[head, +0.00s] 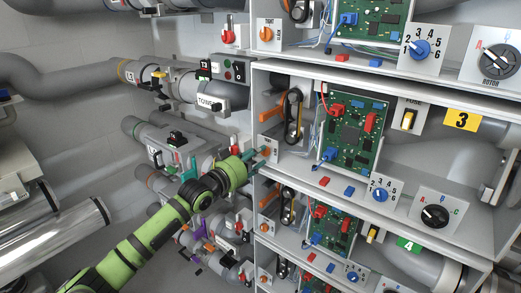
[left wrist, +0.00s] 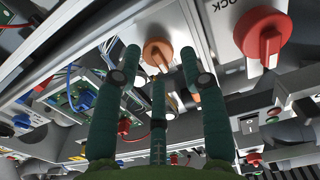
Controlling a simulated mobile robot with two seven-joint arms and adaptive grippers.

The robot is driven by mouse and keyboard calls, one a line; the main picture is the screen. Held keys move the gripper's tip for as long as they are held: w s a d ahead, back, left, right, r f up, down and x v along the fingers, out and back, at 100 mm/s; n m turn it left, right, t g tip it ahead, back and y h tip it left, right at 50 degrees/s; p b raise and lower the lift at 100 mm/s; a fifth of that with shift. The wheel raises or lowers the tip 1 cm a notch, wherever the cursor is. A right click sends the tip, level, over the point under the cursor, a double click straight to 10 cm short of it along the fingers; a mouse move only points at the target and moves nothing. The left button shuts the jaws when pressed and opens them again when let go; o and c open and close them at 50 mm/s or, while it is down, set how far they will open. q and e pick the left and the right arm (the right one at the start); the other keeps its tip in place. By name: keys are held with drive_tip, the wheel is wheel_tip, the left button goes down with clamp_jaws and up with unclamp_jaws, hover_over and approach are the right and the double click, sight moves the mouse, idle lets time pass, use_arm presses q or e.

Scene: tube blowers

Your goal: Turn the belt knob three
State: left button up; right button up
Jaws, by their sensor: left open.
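The belt knob of shelf three is an orange knob (head: 268,150) on a white plate at the left end of the shelf beside the yellow 3 label (head: 461,120). My left gripper (head: 258,156) has its dark teal fingers at this plate and partly covers it. In the left wrist view an orange knob (left wrist: 157,52) lies ahead of the open fingers (left wrist: 160,66), roughly between the upper two tips. Whether any finger touches it cannot be told. A black belt on pulleys (head: 292,116) stands just right of the plate. My right gripper is not in view.
Similar orange knobs sit on the shelf above (head: 267,35) and the shelf below (head: 265,228). In the wrist view a red knob (left wrist: 264,42) is close on the right. Grey pipes and valves (head: 180,140) crowd the left. A green circuit board (head: 352,132) stands right of the belt.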

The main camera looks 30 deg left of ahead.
use_arm(q)
drive_tip(key=shift+w+d, duration=0.15)
drive_tip(key=shift+w, duration=1)
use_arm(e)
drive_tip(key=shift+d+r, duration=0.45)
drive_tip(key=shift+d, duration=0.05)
use_arm(q)
clamp_jaws()
